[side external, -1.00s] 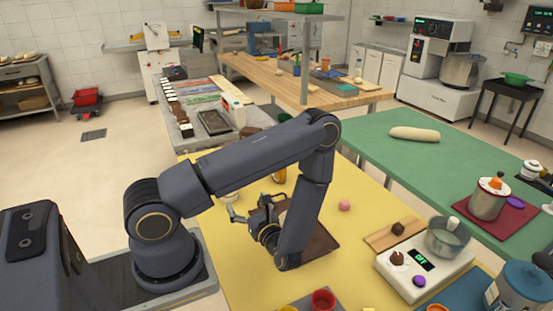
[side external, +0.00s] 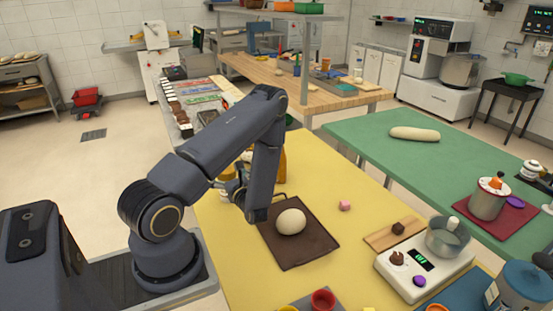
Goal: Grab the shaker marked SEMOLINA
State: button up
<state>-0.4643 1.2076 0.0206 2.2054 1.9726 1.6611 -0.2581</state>
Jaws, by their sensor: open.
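My gripper (side external: 230,181) is open at the far-left part of the yellow table (side external: 330,170), partly hidden behind my own forearm. A yellow-orange container (side external: 282,166) stands just right of my forearm, mostly covered by it. A pale object with an orange-brown top (side external: 227,173) shows at the gripper's fingers; I cannot tell whether they touch it. No SEMOLINA lettering is readable on either, so I cannot tell which is the marked shaker.
A dark brown board (side external: 297,256) with a pale dough ball (side external: 291,222) lies in front of my arm. A pink piece (side external: 345,205), a wooden board (side external: 382,239) and a white scale (side external: 405,276) with a metal bowl (side external: 448,237) are to the right.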

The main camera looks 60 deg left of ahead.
jog(key=shift+a, duration=0.3)
jog(key=c, duration=1.4)
